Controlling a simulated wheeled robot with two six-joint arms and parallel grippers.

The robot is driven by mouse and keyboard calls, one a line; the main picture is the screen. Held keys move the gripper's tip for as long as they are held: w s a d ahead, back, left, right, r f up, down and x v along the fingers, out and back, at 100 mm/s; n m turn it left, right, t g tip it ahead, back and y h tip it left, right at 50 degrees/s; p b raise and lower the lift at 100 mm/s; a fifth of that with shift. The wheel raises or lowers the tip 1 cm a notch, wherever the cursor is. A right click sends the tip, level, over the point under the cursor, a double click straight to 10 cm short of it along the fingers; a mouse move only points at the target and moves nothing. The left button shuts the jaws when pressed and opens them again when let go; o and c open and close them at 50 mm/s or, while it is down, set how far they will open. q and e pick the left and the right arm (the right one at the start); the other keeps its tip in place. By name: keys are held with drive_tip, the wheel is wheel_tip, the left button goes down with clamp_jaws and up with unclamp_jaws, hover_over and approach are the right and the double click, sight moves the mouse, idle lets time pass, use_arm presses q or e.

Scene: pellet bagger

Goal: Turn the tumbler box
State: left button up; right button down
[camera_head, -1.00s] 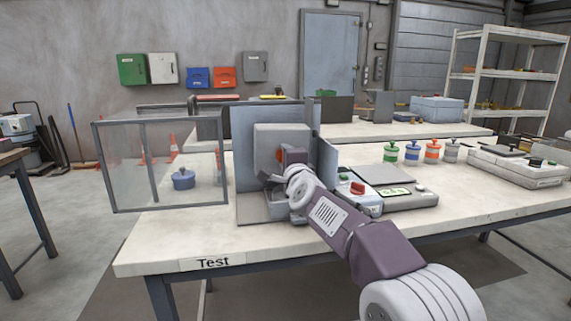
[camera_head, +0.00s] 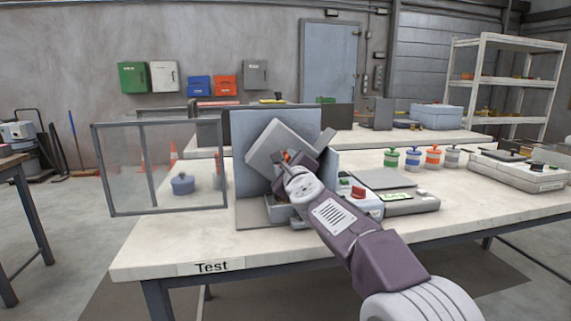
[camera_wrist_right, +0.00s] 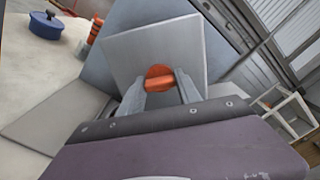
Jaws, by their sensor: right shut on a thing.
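The tumbler box (camera_head: 267,150) is a grey square box in front of a blue-grey upright panel (camera_head: 246,122). It is tilted, with one corner up, and shows as a grey face in the right wrist view (camera_wrist_right: 130,52). An orange-red knob (camera_wrist_right: 159,72) sits on its face. My right gripper (camera_head: 287,158) is shut on the knob, its two fingers on either side in the right wrist view (camera_wrist_right: 160,88). The gripper and arm hide part of the box. My left gripper is not in view.
A clear framed guard (camera_head: 112,214) stands to the left, with a blue lidded pot (camera_head: 182,184) behind it. A control unit with a red knob (camera_head: 358,192) sits right of the box. Several coloured-top jars (camera_head: 432,155) stand farther right. The front of the white bench (camera_head: 170,240) is clear.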

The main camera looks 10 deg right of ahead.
drive_tip(key=shift+f, duration=0.1)
idle(0.4)
drive_tip(key=c, duration=0.8)
unclamp_jaws()
drive_tip(key=shift+c, duration=0.2)
drive_tip(key=s+b, duration=0.1)
drive_tip(key=s, duration=0.8)
drive_tip(key=shift+d, duration=0.15)
